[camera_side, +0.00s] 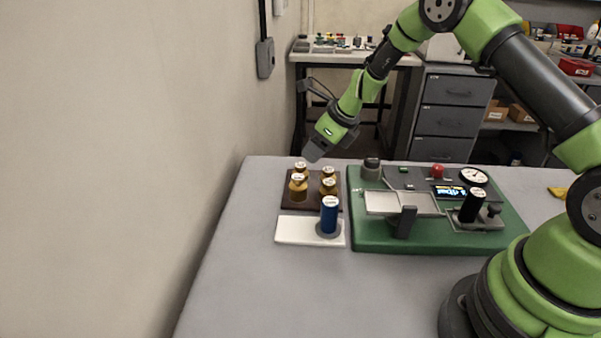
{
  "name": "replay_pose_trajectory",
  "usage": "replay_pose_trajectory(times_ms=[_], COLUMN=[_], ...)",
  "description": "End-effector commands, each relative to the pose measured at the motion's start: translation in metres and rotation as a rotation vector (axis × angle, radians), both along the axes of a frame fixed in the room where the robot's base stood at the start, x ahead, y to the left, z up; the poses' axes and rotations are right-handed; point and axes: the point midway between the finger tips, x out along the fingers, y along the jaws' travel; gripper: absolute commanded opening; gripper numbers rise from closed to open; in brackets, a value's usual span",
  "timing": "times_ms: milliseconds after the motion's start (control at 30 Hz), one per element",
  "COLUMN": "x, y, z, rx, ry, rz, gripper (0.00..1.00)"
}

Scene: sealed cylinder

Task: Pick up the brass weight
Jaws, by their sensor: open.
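Several brass weights stand upright on a dark brown tray (291,201) at the left of the table. They have pale tops; one brass weight (298,188) is at the front left, another brass weight (328,188) at the front right, and others are just behind. My gripper (312,153) is open and hangs tilted above the back of the tray, apart from the weights. Its fingers are small and partly hard to make out here. I see nothing held in it.
A blue cylinder (329,215) stands on a white plate (290,231) in front of the tray. A green base (375,239) to the right carries a metal plate, a black cylinder (472,205), a gauge (474,176) and a red button (437,171). The front of the table is clear.

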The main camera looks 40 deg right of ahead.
Motion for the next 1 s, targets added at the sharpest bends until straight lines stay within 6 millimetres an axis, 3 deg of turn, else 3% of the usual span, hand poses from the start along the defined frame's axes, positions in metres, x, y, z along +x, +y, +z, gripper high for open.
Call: replay_pose_trajectory(times_ms=[633,1000], x=[0.036,0.040], y=[0.015,0.016], z=[-0.061,-0.068], rx=[-0.001,-0.001], ry=[0.001,-0.001], rz=[0.005,0.005], gripper=[0.54,0.54])
